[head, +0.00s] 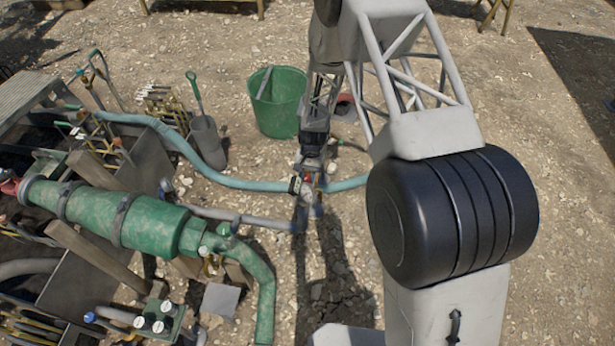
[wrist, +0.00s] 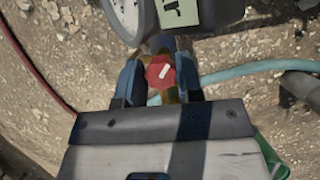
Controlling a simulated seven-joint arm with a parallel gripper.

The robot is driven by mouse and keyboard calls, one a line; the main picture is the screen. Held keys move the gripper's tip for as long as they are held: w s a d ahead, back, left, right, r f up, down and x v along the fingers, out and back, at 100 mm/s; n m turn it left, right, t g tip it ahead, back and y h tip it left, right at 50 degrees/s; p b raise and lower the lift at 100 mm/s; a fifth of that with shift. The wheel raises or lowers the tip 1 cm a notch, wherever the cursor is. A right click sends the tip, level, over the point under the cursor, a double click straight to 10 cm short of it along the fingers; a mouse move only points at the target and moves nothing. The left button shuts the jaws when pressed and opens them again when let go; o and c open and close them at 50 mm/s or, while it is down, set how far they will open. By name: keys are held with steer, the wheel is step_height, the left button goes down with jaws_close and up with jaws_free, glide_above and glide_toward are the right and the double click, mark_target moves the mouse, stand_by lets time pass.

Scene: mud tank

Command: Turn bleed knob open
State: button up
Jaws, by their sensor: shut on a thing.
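The bleed knob (wrist: 160,72) is a small red knob with a white mark on its face, seen in the wrist view. It sits on a brassy fitting just below a round gauge (wrist: 126,16) and a pale yellow label. My gripper (wrist: 160,78) has its two blue fingers on either side of the knob and is shut on it. In the head view my gripper (head: 308,190) hangs at the pipework near the middle, with a small spot of red at its tip. The knob's underside and the exact finger contact are hidden.
A green tank (head: 140,222) and grey pipe lie left of my gripper. A teal hose (head: 225,180) runs behind it. A green bucket (head: 277,103) and a grey bin with a green-handled tool (head: 207,140) stand farther back. Gravelly ground to the right is mostly free.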

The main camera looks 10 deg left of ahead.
steer(key=shift+n+h, duration=0.8)
steer(key=shift+n, duration=1.3)
steer(key=o, duration=0.9)
steer(key=shift+v, duration=3.9)
